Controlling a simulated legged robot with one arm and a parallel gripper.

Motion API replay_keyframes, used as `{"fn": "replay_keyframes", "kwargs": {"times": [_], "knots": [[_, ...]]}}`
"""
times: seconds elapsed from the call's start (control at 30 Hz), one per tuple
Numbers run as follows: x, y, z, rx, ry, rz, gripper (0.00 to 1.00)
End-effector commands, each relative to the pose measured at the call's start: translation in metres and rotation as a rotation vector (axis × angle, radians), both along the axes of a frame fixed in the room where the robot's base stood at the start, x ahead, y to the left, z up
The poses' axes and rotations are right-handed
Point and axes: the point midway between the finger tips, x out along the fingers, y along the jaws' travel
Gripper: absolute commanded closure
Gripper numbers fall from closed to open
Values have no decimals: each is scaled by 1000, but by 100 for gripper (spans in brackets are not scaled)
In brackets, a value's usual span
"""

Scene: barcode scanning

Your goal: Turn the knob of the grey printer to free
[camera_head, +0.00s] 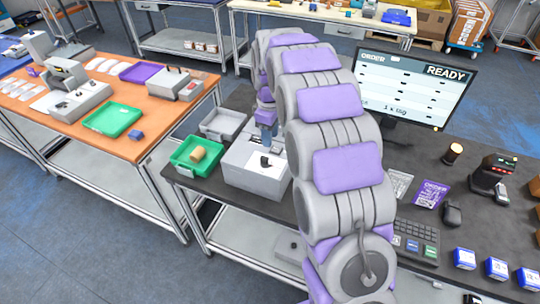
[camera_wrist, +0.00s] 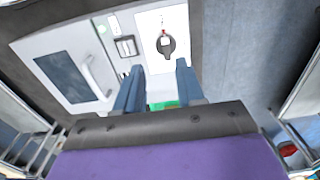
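The grey printer (camera_head: 238,172) is a box on the dark bench, left of my arm. Its black knob (camera_head: 265,161) stands on a white top plate. In the wrist view the knob (camera_wrist: 167,48) is a dark round shape with a narrow end toward a small red mark; I cannot read which setting it is at. My gripper (camera_head: 266,138) points down above the printer, close to the knob. In the wrist view my gripper (camera_wrist: 158,82) shows two blue-grey fingers spread apart with nothing between them. The knob is beyond the fingertips, apart from them.
A green tray (camera_head: 177,160) with a tan cylinder (camera_head: 197,154) and a grey tray (camera_head: 208,125) sit left of and behind the printer. A monitor (camera_head: 415,85) reading READY, a keyboard (camera_head: 412,240) and small boxes are to the right. An orange-topped table (camera_head: 150,148) stands left.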

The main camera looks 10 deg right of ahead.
Motion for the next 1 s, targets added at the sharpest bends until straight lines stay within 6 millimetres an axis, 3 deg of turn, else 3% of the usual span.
{"fn": "replay_keyframes", "kwargs": {"times": [0.2,0.4,0.6,0.9,1.0], "knots": [[0,6,-45,-6,2,1,62],[0,0,-74,0,0,1,62],[0,-5,-86,5,-2,-1,62],[0,4,-87,-4,-2,2,62],[0,5,-87,-5,-1,2,71]]}}
